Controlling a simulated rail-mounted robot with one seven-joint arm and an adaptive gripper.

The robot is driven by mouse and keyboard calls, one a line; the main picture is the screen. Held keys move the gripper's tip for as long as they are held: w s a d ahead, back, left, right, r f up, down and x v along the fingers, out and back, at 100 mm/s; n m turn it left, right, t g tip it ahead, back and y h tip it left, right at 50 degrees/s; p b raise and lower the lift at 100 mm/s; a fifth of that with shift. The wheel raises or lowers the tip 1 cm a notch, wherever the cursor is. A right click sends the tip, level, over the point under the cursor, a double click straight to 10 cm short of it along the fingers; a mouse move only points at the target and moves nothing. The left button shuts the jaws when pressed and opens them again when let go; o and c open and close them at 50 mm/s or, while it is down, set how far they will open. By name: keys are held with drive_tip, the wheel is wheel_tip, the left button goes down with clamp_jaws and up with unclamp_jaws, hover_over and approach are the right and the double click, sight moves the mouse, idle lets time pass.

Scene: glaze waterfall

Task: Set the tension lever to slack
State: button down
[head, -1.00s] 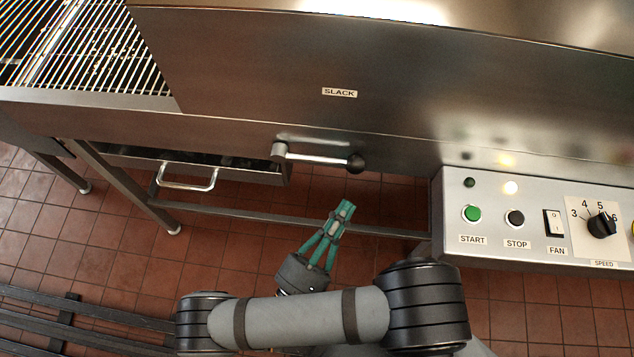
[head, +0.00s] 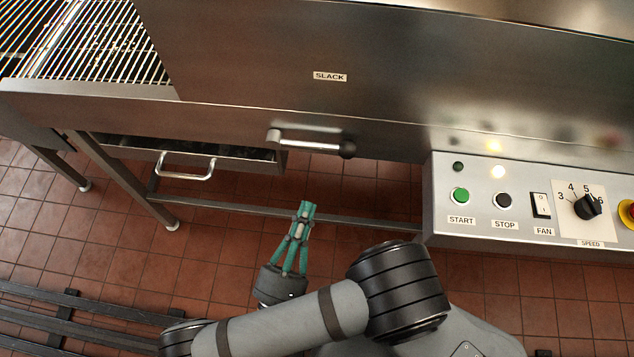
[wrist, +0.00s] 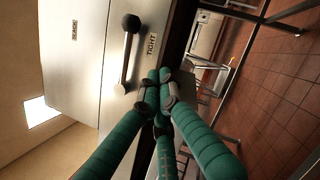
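The tension lever (head: 310,143) is a metal bar with a black ball knob on the front of the steel housing. In the head view it lies nearly level, knob to the right. The wrist view shows the lever (wrist: 127,55) beside the TIGHT label (wrist: 151,44). The SLACK label (head: 329,76) is higher on the panel, well apart from the lever; it also shows in the wrist view (wrist: 74,28). My gripper (head: 306,208), with green fingers, is below the lever and apart from it. Its fingertips (wrist: 160,82) are together and hold nothing visible.
A control panel (head: 520,240) with START, STOP, FAN and SPEED controls juts out at the right. A drawer with a bar handle (head: 186,174) is at the left under a wire grate (head: 110,50). A frame rail crosses behind my gripper. The tiled floor below is open.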

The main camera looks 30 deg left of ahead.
sight(311, 143)
drive_tip(key=w+r+p, duration=0.3)
drive_tip(key=w+r, duration=0.3)
drive_tip(key=w, duration=0.3)
drive_tip(key=shift+d, duration=0.35)
drive_tip(key=shift+w+r+p, duration=0.1)
drive_tip(key=shift+p, duration=0.2)
drive_tip(key=shift+d+r+n+p, duration=0.15)
drive_tip(key=shift+r+n+p, duration=0.2)
drive_tip(key=shift+n, duration=0.15)
